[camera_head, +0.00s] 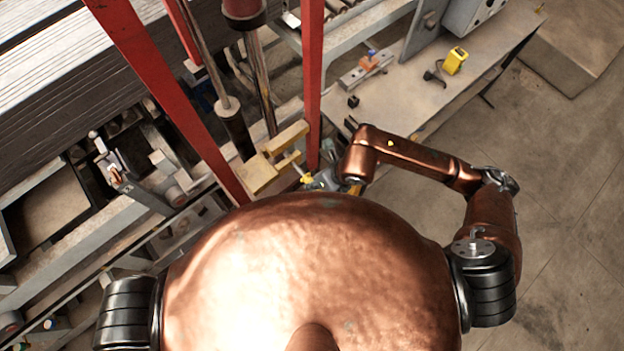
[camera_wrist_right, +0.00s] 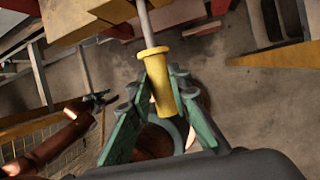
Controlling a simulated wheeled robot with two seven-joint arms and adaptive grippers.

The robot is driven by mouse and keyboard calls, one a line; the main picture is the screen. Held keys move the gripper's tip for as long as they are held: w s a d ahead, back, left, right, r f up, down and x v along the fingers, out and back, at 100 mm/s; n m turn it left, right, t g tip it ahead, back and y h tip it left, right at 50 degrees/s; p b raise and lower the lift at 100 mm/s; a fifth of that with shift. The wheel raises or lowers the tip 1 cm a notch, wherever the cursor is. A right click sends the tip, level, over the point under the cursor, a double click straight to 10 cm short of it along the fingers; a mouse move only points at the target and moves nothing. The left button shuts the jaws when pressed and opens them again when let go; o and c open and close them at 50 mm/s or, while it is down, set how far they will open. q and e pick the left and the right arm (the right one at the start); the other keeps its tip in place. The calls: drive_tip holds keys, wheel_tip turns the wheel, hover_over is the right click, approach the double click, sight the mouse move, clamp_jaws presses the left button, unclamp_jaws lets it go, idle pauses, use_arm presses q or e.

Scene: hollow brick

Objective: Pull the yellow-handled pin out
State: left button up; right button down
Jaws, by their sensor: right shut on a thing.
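The yellow handle (camera_head: 306,180) of the pin shows in the head view just right of a yellow block (camera_head: 258,177). In the wrist view the flared yellow handle (camera_wrist_right: 157,68) sits between the green fingers of my right gripper (camera_wrist_right: 160,90), which is shut on it. Its grey shaft (camera_wrist_right: 146,22) runs up the picture to the yellow and red structure (camera_wrist_right: 78,18). How deep the shaft sits is hidden. In the head view my right gripper (camera_head: 323,181) is small and partly hidden by my copper body.
Red posts (camera_head: 312,85) stand close beside the right gripper. A workbench (camera_head: 415,103) at the upper right holds a yellow tool (camera_head: 455,60) and small parts. A stack of grey sheets (camera_head: 75,85) fills the upper left. Open concrete floor (camera_head: 560,200) lies to the right.

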drive_tip(key=s+d+b, duration=0.1)
drive_tip(key=s+d, duration=0.3)
drive_tip(key=s, duration=0.2)
drive_tip(key=shift+s+d, duration=0.35)
drive_tip(key=shift+d, duration=0.05)
idle(1.2)
idle(0.4)
